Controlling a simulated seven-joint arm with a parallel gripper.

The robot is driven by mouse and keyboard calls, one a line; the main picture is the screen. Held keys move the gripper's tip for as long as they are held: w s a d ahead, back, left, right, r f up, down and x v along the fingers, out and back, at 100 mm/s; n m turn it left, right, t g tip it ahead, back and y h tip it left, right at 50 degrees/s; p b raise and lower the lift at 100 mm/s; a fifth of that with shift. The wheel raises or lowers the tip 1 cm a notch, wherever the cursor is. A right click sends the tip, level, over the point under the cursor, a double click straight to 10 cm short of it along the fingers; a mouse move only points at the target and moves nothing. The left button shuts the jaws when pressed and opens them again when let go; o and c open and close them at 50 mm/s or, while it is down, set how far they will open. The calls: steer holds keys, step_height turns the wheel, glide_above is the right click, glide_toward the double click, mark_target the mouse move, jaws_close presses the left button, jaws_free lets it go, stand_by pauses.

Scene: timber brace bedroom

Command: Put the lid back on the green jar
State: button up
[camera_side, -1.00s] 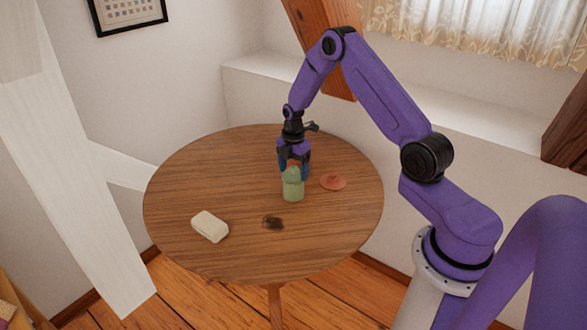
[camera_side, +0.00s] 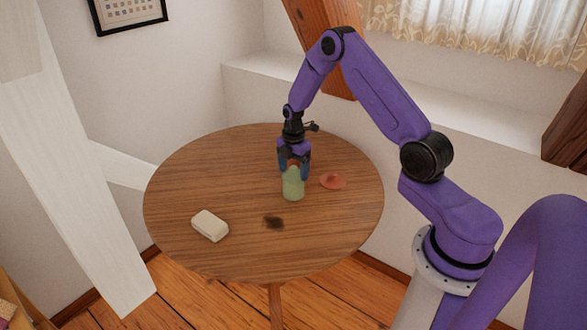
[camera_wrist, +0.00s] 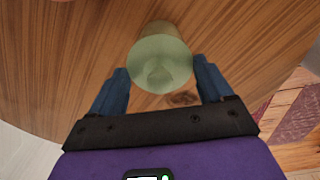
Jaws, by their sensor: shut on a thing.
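The green jar (camera_side: 292,187) stands upright towards the middle right of the round table. In the wrist view the jar (camera_wrist: 160,62) lies between the two blue fingers, with a darker rounded patch at its near end; I cannot tell whether that is an opening. My gripper (camera_side: 294,172) points down over the jar's upper part, shut on it. It also shows in the wrist view (camera_wrist: 164,88). A reddish lid (camera_side: 333,181) with a small raised middle lies on the table just right of the jar. A small reddish patch shows between my fingers above the jar; what it is is unclear.
A cream block (camera_side: 210,226) lies at the table's front left. A dark mark (camera_side: 274,222) is on the wood in front of the jar. The table (camera_side: 200,175) is otherwise bare. A white slanted beam (camera_side: 65,160) stands left of the table.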

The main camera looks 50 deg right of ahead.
steer(key=o, duration=0.9)
steer(key=shift+o, duration=0.2)
steer(key=shift+r, duration=3.5)
jaws_close()
